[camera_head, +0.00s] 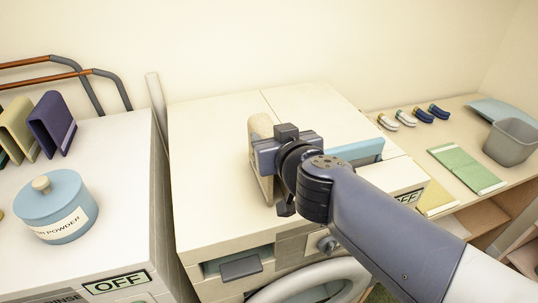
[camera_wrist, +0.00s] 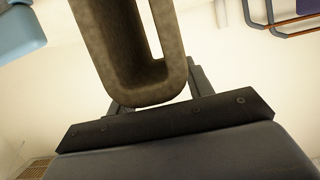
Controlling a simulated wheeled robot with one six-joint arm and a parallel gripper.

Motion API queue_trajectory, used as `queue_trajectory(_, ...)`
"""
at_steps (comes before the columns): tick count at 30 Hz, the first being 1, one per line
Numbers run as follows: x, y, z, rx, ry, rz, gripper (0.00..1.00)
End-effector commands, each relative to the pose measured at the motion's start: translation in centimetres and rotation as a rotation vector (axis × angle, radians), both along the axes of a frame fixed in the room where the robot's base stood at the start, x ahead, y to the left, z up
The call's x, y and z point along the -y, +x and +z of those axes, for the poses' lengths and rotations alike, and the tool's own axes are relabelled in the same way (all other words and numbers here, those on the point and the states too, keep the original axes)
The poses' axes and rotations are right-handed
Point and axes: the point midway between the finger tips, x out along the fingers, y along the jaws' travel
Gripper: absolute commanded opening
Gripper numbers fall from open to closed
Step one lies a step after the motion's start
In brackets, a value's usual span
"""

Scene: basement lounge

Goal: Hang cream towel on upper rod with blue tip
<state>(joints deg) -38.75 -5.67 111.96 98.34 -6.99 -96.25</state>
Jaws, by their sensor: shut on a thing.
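My gripper (camera_head: 266,152) is shut on the cream towel (camera_head: 258,127), a folded U-shaped piece, above the white machine top. In the wrist view the towel (camera_wrist: 122,75) looks brownish in shadow, with its rounded fold toward my gripper (camera_wrist: 160,92). Two orange-brown rods with grey bent ends stand at the far left: the upper rod (camera_head: 28,62) and the lower rod (camera_head: 48,77). My gripper is well to their right, apart from them. The rods (camera_wrist: 295,20) also show at the upper right of the wrist view. I cannot make out a blue tip.
A purple towel (camera_head: 52,124) and a pale green one (camera_head: 20,128) stand on the left machine, behind a blue powder jar (camera_head: 56,210). A light-blue piece (camera_head: 357,151) lies right of my gripper. A shelf (camera_head: 466,115) at right holds green cloths and a grey bin (camera_head: 511,143).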

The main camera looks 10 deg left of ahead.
Motion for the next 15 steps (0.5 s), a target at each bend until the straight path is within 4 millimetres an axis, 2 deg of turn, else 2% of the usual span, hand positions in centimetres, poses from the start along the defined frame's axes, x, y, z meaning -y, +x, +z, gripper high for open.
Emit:
queue_trajectory(2,0.0,-0.01,-0.02,0.0,0.0,0.0,0.29)
queue_trajectory(11,0.0,0.0,0.02,0.0,0.0,0.0,0.04)
queue_trajectory(15,0.0,0.0,0.03,0.0,0.0,0.0,0.03)
